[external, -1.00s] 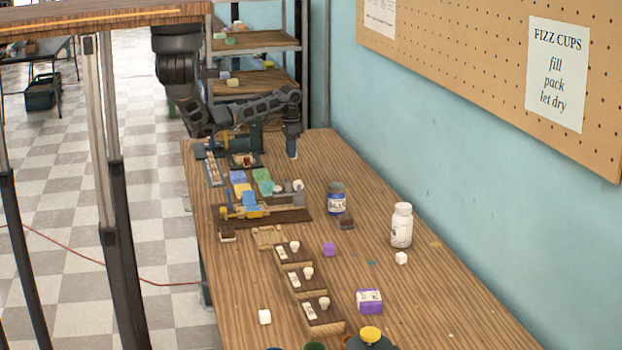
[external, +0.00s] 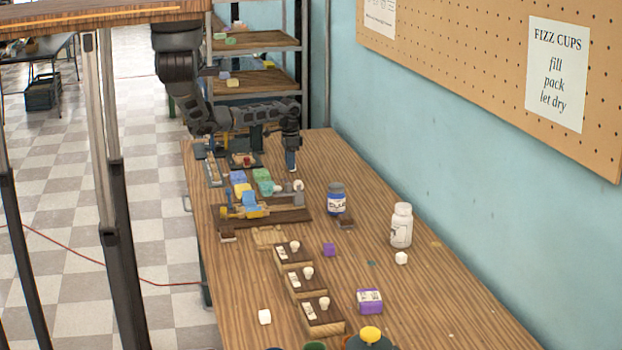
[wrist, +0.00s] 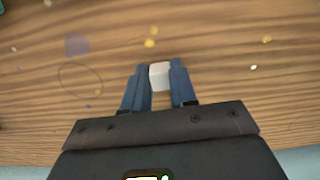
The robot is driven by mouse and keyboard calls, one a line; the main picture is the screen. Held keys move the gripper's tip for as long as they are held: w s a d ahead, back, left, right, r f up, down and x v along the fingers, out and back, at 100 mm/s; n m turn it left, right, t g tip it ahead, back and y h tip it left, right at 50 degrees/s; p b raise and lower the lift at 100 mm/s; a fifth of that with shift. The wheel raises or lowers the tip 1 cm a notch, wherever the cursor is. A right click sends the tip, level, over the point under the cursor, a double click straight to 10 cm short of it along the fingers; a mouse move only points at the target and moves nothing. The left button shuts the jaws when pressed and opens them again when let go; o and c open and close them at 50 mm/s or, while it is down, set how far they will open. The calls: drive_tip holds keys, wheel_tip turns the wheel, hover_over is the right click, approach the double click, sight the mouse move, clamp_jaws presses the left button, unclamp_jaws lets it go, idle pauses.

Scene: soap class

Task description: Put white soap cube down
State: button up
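My gripper (external: 291,164) is at the far end of the wooden workbench, low over its surface near the wall side. In the wrist view my gripper (wrist: 160,72) has its two blue fingers on either side of the white soap cube (wrist: 160,76), and they appear to touch it. The cube sits at the fingertips with wood grain below. I cannot tell whether it touches the bench. In the external view the cube is too small to make out clearly.
A blue-labelled jar (external: 336,200) and a white bottle (external: 401,226) stand nearer. Other white cubes lie at right (external: 401,258) and front left (external: 265,317). A cutting fixture with coloured blocks (external: 262,212) stands left of the jar. Bare wood surrounds the fingertips.

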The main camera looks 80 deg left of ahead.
drive_tip(key=o, duration=0.4)
drive_tip(key=shift+r, duration=0.15)
drive_tip(key=shift+r+p, duration=0.6)
drive_tip(key=shift+r, duration=0.05)
wheel_tip(320, 180, up, 11)
drive_tip(key=shift+f+p, duration=0.1)
drive_tip(key=shift+p, duration=0.65)
drive_tip(key=shift+o, duration=0.4)
